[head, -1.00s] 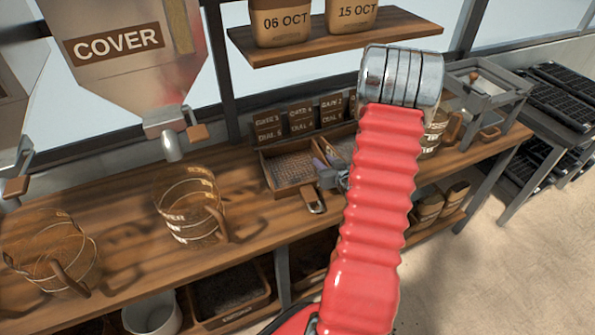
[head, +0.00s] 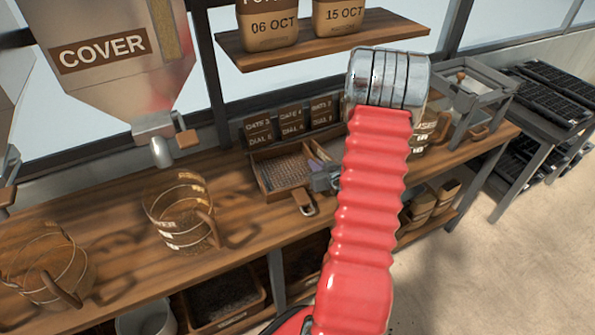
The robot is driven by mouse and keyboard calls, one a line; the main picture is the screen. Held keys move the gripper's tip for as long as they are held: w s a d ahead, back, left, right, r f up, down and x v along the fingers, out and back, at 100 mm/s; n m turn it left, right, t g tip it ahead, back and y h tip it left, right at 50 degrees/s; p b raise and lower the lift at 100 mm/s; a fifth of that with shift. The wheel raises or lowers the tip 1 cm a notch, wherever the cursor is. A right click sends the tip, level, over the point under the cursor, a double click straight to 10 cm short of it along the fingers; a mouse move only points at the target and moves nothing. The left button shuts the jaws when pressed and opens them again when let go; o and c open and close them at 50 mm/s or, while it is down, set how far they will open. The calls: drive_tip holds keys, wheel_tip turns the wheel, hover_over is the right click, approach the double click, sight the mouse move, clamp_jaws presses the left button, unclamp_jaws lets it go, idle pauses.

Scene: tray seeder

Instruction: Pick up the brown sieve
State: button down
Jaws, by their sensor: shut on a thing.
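Two wooden-framed sieves lie side by side on the bench. The left sieve (head: 262,184) shows its mesh and a front handle (head: 305,203), which stands free of my gripper. The brown sieve (head: 328,152) on the right is mostly hidden behind my red arm. My gripper (head: 324,181) is small and partly covered by my arm. It sits at the front of the right sieve, just right of the left sieve's handle, and is shut. The exact contact is hidden, and I cannot see clear space under the sieve.
Labelled blocks (head: 290,122) stand behind the sieves. A shelf (head: 330,45) with labelled bags hangs above. A grey frame stand (head: 470,95) is at the right.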

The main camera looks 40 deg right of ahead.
drive_tip(key=shift+r, duration=0.15)
wheel_tip(320, 180, up, 10)
drive_tip(key=shift+f, duration=0.2)
idle(0.4)
idle(0.6)
